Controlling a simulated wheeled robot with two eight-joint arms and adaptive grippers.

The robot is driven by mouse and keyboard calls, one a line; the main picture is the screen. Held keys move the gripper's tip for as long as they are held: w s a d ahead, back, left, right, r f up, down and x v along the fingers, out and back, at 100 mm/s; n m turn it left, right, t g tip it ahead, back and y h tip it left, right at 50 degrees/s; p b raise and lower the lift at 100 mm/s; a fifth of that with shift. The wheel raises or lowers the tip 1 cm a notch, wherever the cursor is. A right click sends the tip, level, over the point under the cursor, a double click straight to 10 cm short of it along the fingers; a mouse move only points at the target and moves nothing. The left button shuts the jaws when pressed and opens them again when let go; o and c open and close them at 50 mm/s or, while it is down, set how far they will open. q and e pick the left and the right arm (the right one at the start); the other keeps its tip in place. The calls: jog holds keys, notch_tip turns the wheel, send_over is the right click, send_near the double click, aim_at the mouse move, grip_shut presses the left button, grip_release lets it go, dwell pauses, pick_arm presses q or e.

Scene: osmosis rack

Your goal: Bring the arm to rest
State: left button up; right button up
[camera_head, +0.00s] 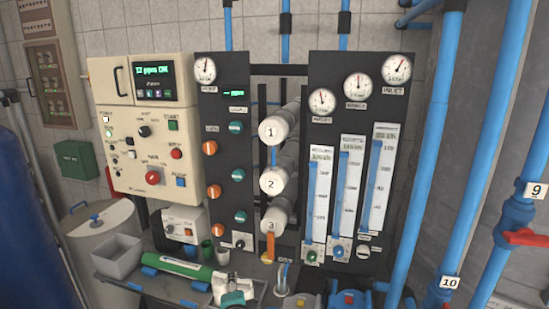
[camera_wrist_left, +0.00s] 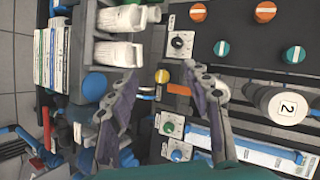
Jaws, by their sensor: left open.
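My left gripper (camera_wrist_left: 163,72) shows in the left wrist view with its two grey fingers spread apart. It is open, and nothing is held between the fingers. Behind the gap are the lower part of the dark panel, a yellow knob (camera_wrist_left: 162,76) and an orange handle (camera_wrist_left: 178,89); I cannot tell the distance to them. In the head view, a white and teal shape (camera_head: 232,288) stands at the bottom edge; I cannot tell whether it is my left gripper. My right gripper is in neither view.
The rack carries a cream control box (camera_head: 128,168), numbered white housings (camera_head: 271,184) and a flow meter panel (camera_head: 322,130). A green cylinder (camera_head: 180,268) and a grey bin (camera_head: 117,256) are at the front left. Blue pipes (camera_head: 440,120) stand at the right.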

pick_arm(q)
jog(key=s+a+f+n+g+h, duration=0.1)
jog(key=s+a+f+n+g, duration=0.1)
jog(key=s+n, duration=0.5)
jog(key=s+a+f+n+g+h, duration=0.1)
jog(key=s+a+f+n+g, duration=0.2)
jog(key=s+n, duration=0.4)
jog(key=s+a+f, duration=0.1)
jog(key=s+a, duration=0.1)
jog(key=s, duration=0.4)
jog(key=shift+s+a+f+g, duration=0.15)
jog(key=shift+s+a+g, duration=0.1)
jog(key=shift+a+g, duration=0.1)
